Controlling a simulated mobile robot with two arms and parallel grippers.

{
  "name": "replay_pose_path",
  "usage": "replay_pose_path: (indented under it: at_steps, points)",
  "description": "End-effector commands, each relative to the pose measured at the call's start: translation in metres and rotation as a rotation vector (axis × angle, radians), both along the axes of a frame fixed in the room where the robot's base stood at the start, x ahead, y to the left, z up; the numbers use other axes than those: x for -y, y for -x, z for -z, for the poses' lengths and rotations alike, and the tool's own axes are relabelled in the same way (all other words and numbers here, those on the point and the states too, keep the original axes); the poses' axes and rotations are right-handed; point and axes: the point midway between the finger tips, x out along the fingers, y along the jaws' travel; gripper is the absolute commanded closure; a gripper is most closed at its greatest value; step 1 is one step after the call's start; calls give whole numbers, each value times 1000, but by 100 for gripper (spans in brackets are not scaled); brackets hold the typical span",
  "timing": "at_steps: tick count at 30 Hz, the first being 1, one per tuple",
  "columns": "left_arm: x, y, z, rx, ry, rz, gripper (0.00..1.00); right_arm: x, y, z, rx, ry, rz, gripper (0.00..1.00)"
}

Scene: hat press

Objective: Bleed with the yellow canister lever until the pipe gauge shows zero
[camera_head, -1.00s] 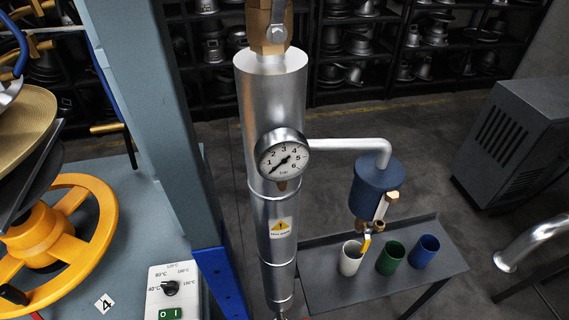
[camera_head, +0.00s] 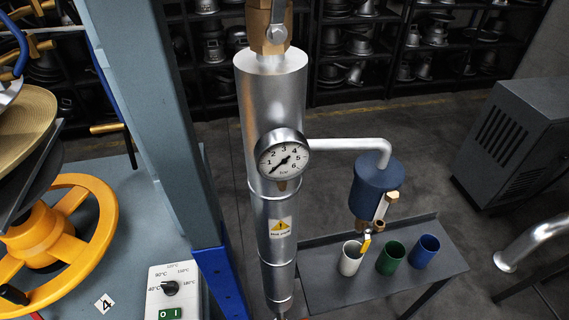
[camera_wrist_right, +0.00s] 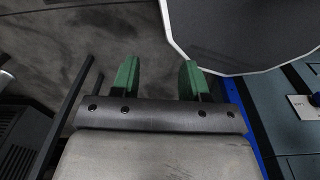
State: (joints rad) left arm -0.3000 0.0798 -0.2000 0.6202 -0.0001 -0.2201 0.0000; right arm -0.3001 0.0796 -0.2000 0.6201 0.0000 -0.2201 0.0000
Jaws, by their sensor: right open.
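The blue canister (camera_head: 376,188) hangs from a bent pipe off the upright silver pipe. Under it is a brass valve with a small yellow lever (camera_head: 365,243) that hangs downward above the white cup (camera_head: 350,258). The round pipe gauge (camera_head: 283,155) is on the silver pipe. Its needle seems to point to the lower left, below the 1; the exact reading is too small to tell. My right gripper (camera_wrist_right: 159,78) shows in the right wrist view with its green fingers apart and nothing between them. It is outside the head view, as is my left gripper.
A green cup (camera_head: 391,257) and a blue cup (camera_head: 424,251) stand beside the white cup on a grey bench (camera_head: 330,292). A yellow handwheel (camera_head: 75,262) and a control box (camera_head: 172,290) are at the left. A dark vented cabinet (camera_head: 515,145) stands at the right.

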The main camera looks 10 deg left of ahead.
Motion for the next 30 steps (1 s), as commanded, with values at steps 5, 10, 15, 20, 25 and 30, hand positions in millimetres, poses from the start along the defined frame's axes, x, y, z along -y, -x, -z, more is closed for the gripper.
replay_pose_path:
  at_steps: [5, 10, 15, 20, 25, 30]
  points:
    - [0, 0, 0, 0, 0, 0, 45, 0, 0, 0, 0, 0, 0, 55]
    - [0, 0, 0, 0, 0, 0, 45, 0, 0, 0, 0, 0, 0, 55]
    - [0, 0, 0, 0, 0, 0, 45, 0, 0, 0, 0, 0, 0, 55]
    - [0, 0, 0, 0, 0, 0, 45, 0, 0, 0, 0, 0, 0, 55]
    - [0, 0, -1, 0, 0, 0, 45, 4, -21, -6, 59, -3, 0, 55]
    - [0, 0, -5, 0, 0, 0, 45, 7, -121, -49, 354, -46, -2, 55]
